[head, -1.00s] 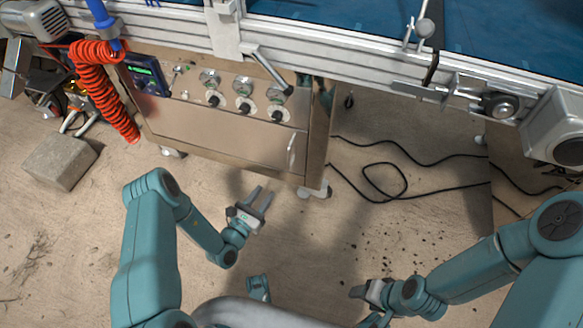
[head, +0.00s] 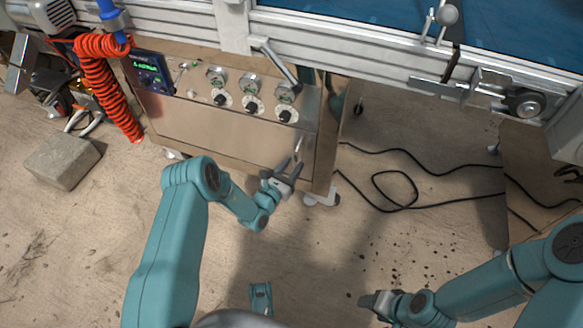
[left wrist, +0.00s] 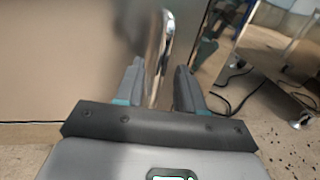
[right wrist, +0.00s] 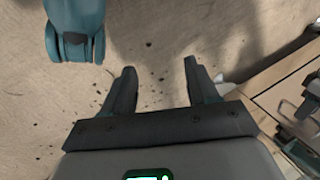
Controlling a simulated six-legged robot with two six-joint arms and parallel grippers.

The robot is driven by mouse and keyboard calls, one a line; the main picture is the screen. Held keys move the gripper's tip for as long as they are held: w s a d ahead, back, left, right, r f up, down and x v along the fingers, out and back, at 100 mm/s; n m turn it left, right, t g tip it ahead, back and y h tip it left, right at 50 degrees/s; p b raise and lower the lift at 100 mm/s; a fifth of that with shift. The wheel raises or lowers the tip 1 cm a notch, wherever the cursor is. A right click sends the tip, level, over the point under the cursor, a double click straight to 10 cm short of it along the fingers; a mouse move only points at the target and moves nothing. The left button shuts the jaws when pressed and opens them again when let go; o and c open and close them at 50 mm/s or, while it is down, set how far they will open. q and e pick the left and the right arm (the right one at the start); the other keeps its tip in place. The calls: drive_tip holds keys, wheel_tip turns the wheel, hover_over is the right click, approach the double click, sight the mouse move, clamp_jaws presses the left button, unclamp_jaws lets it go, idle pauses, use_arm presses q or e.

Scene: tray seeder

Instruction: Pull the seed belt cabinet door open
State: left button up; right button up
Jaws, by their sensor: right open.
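The seed belt cabinet door (head: 220,130) is a flat metal front panel that looks shut. Its slim metal handle (head: 300,145) stands upright near the door's right edge. My left gripper (head: 289,167) is at the handle with its fingers apart. In the left wrist view the shiny handle (left wrist: 160,52) stands between the two open fingers, with a gap on the right; contact on the left is unclear. My right gripper (head: 368,300) is open and empty over the floor at lower right; its spread fingers show in the right wrist view (right wrist: 160,82).
Knobs and a small display (head: 150,72) sit on the panel above the door. A red coiled hose (head: 103,90) hangs at left, near a concrete block (head: 63,160). A black cable (head: 400,175) lies on the floor at right. The floor before the door is bare.

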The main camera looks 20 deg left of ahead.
use_arm(q)
clamp_jaws()
drive_tip(key=shift+s, duration=0.15)
